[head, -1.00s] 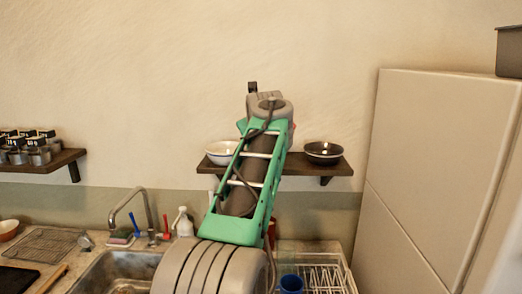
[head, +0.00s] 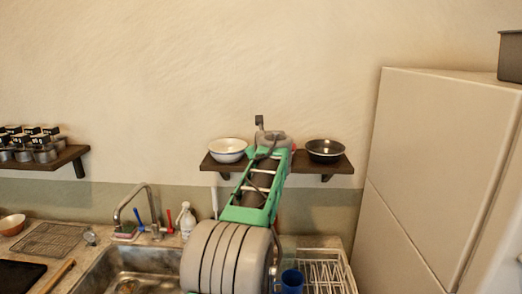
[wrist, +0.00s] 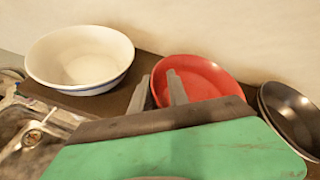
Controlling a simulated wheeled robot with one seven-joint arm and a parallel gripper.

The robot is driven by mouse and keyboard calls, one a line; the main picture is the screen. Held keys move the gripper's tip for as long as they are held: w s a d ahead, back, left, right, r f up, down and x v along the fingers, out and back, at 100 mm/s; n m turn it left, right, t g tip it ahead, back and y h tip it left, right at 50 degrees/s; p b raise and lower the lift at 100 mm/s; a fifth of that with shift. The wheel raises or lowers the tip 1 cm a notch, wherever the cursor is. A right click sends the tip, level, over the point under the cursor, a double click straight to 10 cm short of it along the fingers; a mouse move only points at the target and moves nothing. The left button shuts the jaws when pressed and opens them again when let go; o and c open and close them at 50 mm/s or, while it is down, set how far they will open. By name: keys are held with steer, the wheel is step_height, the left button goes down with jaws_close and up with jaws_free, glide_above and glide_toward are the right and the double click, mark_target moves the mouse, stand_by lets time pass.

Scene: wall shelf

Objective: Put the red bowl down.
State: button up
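The red bowl (wrist: 205,82) shows in the wrist view between a white bowl (wrist: 80,60) and a black bowl (wrist: 292,115). My gripper (wrist: 160,88) has its fingers on either side of the red bowl's left wall, one outside and one inside, and appears shut on it. In the head view my arm hides nearly all of the red bowl; only a sliver (head: 293,148) shows at the right of my wrist. It is at about the height of the other bowls. Whether its base touches the wall shelf (head: 338,166) is hidden.
The white bowl (head: 228,150) and black bowl (head: 325,150) stand on the shelf at either side. A tall cabinet (head: 440,170) is at the right. Below are a sink (head: 110,265), a faucet (head: 152,210) and a dish rack (head: 325,272) with a blue cup (head: 291,281).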

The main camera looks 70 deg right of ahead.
steer(key=o, duration=0.3)
